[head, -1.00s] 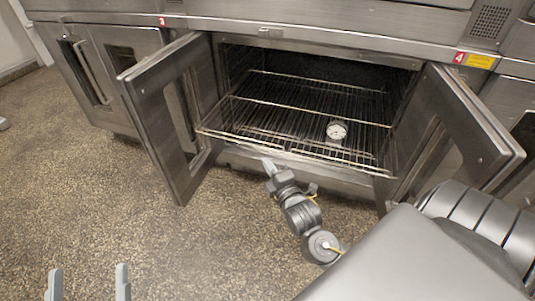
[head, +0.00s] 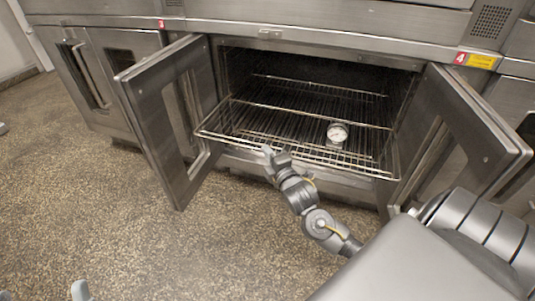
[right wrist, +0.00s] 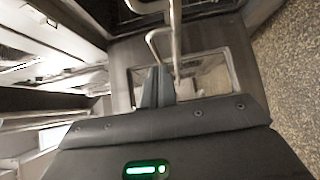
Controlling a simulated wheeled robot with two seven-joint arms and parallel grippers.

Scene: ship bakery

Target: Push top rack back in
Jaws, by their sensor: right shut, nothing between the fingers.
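The wire rack (head: 216,134) sits in the open oven. Its front edge sticks out a little past the opening, between the two doors. My right gripper (head: 268,151) is shut and empty, its tips at the rack's front bar left of the middle; I cannot tell if they touch. In the right wrist view, the shut fingers (right wrist: 157,87) show close to bright metal bars (right wrist: 175,40). My left gripper (head: 42,293) is mostly cut off at the bottom left, with its tips spread apart.
The left oven door (head: 150,120) and right oven door (head: 480,140) stand open beside the rack. A round dial gauge (head: 337,132) stands inside the oven opening. The speckled floor (head: 110,220) in front is clear.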

